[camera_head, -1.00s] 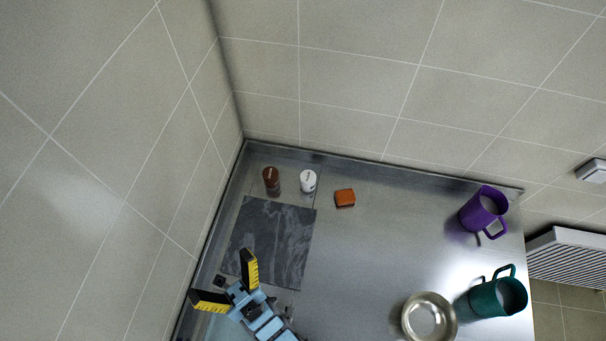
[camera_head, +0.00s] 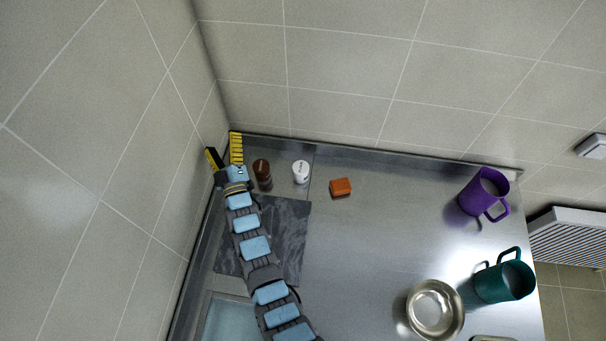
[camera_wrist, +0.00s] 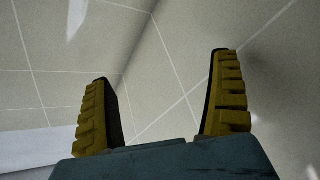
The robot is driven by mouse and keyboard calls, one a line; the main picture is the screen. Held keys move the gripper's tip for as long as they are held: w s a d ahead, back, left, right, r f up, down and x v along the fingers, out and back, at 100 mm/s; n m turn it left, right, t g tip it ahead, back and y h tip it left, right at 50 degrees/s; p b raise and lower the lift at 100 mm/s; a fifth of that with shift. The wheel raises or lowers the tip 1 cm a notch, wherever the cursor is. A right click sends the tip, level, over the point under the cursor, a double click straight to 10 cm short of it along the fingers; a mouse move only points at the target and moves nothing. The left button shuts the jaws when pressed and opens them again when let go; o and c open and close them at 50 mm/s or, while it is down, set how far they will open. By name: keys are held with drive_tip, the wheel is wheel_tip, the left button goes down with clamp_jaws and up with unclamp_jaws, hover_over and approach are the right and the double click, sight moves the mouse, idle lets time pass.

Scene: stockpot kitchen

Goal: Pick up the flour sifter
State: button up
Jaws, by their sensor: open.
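A purple mug-shaped vessel with a side handle (camera_head: 484,195) stands at the back right of the steel counter. A teal one with a handle (camera_head: 505,281) stands nearer the front right. Either could be the flour sifter; I cannot tell which. My gripper (camera_head: 224,153) is at the far back left corner of the counter, well away from both. In the wrist view my gripper (camera_wrist: 162,75) has its two yellow-padded fingers spread, with only tiled wall beyond and nothing between them.
A brown shaker (camera_head: 262,174), a white shaker (camera_head: 301,172) and an orange-brown block (camera_head: 341,187) stand near my gripper. A dark slate board (camera_head: 287,235) lies partly under my arm. A metal bowl (camera_head: 434,310) is at the front right. The counter's middle is clear. Walls close in the left and back.

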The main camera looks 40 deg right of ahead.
drive_tip(key=w+d+f+n+g+y+b, duration=0.3)
drive_tip(key=w+d+f+n+g, duration=0.2)
drive_tip(key=w+d+f, duration=0.4)
wheel_tip(320, 180, up, 2)
drive_tip(key=n+g+y+b, duration=0.5)
drive_tip(key=n+g+b, duration=0.6)
drive_tip(key=n+g, duration=0.35)
hover_over(298, 168)
wheel_tip(298, 168, down, 11)
drive_tip(key=shift+w, duration=0.1)
drive_tip(key=shift+s+d+f, duration=0.1)
drive_tip(key=shift+d+f, duration=0.1)
drive_tip(key=shift+f, duration=0.85)
drive_tip(key=shift+s+d+f, duration=0.1)
drive_tip(key=shift+d+f, duration=0.05)
drive_tip(key=shift+f, duration=0.85)
drive_tip(key=shift+s+d+f, duration=0.1)
drive_tip(key=shift+d+f, duration=0.1)
drive_tip(key=shift+f, duration=0.85)
drive_tip(key=shift+w, duration=0.1)
drive_tip(key=c, duration=1.4)
